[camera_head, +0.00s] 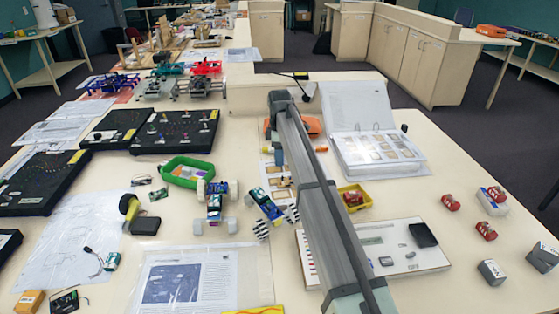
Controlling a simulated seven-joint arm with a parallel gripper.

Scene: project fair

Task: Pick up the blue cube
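My arm runs from the bottom right up to the middle of the table. My gripper (278,148) seems to be the small part hanging at the left of the arm's far end; it is partly hidden by the arm links. Its fingers are too small to make out, so I cannot tell whether it is open or shut. A small grey-blue patch shows at its lower tip, and I cannot tell whether that is a cube or part of the gripper. I cannot make out a blue cube for certain anywhere else on the table.
A green tray (166,176), small wheeled robots (214,205) and black boards (178,131) lie left of my arm. An open binder (378,152), a yellow tray (366,201), a white board (425,262) and several red cylinders (486,231) lie right. An orange item sits behind the arm's end.

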